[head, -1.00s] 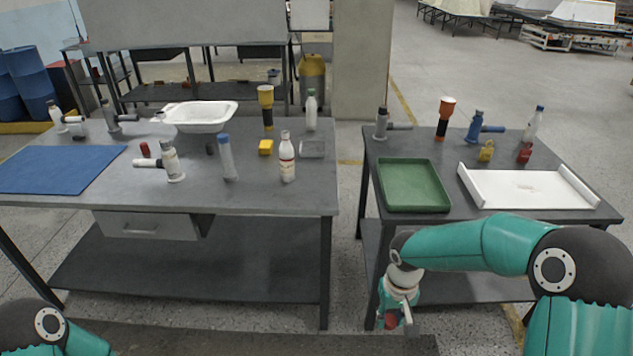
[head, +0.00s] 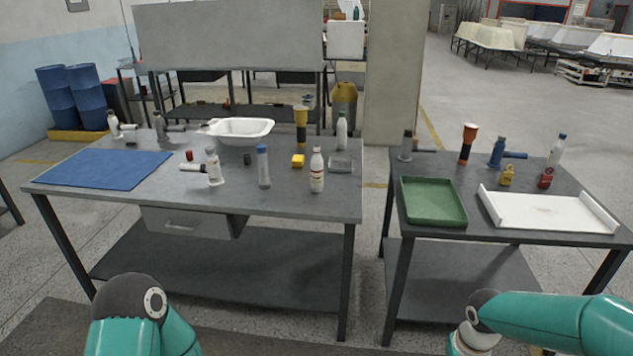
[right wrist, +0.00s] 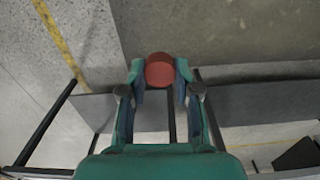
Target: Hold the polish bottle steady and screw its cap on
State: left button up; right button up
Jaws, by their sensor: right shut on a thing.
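A white bottle with a reddish label (head: 316,172), likely the polish bottle, stands upright near the front right of the left table in the head view. No coloured cap shows on its narrow top. In the right wrist view my right gripper (right wrist: 160,78) is shut on a round red cap (right wrist: 160,68), held between its fingertips above the floor. In the head view only my right arm and wrist show at the bottom right, short of the right table; the gripper is cut off. My left arm shows at the bottom, its gripper out of view.
The left table (head: 110,199) also holds a blue mat (head: 105,169), a white basin (head: 240,128), a blue-capped bottle (head: 263,167) close left of the white bottle, and a yellow block (head: 298,160). The right table (head: 460,236) holds a green tray (head: 433,203) and a white tray (head: 545,212). A gap separates the tables.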

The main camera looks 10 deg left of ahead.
aim_at(316, 161)
jog(key=z, duration=0.05)
jog(key=i, duration=1.25)
jog(key=z, duration=0.3)
